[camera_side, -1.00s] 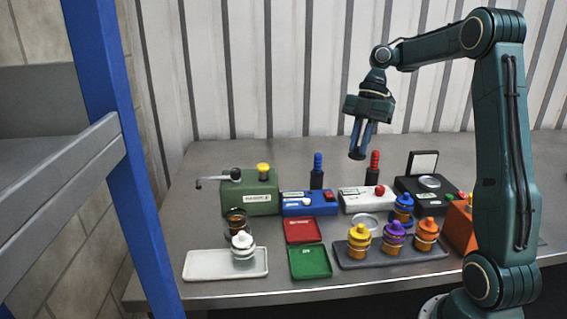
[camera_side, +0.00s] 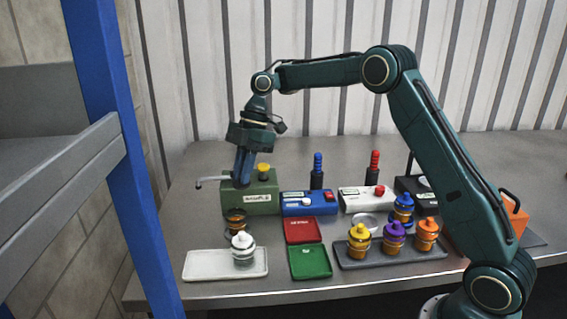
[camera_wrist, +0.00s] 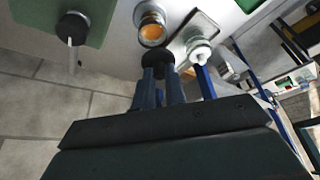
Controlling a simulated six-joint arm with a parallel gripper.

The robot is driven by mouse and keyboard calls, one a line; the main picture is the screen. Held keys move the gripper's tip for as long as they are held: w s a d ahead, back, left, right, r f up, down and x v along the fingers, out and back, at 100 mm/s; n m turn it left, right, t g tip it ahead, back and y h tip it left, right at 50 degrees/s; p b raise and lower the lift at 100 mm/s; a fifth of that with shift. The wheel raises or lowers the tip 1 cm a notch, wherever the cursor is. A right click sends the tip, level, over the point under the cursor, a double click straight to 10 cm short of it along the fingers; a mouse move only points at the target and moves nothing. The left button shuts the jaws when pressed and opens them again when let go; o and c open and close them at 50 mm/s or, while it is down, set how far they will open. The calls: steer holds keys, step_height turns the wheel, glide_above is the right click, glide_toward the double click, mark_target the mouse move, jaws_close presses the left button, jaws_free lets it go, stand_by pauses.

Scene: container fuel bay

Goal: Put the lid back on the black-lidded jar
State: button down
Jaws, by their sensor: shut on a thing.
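My gripper (camera_side: 241,182) is shut on the black lid (camera_wrist: 158,58), which also shows dark at the fingertips in the side view. My gripper (camera_wrist: 162,78) holds the lid in the air, in front of the green machine. The open jar (camera_side: 236,224), with amber contents, stands on the table below the lid, behind the white tray. In the wrist view the jar (camera_wrist: 151,31) shows its open mouth just past the lid, and the two look apart.
A white-lidded jar (camera_side: 243,252) stands on the white tray (camera_side: 205,266), close to the open jar. The green machine (camera_side: 262,198) has a spout (camera_side: 208,181) at its left. Red (camera_side: 303,230) and green trays (camera_side: 310,262) lie to the right. Several lidded jars stand farther right.

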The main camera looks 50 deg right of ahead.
steer(key=shift+w+a+f, duration=0.15)
steer(key=shift+w+a, duration=0.1)
steer(key=shift+a, duration=0.3)
steer(key=shift+w+a+f, duration=0.1)
steer(key=shift+w+a, duration=0.1)
steer(key=shift+a, duration=0.3)
steer(key=shift+f, duration=0.15)
step_height(320, 180, down, 6)
steer(key=shift+f, duration=0.2)
stand_by(2.4)
steer(key=c, duration=0.9)
jaws_free()
steer(key=shift+r, duration=0.15)
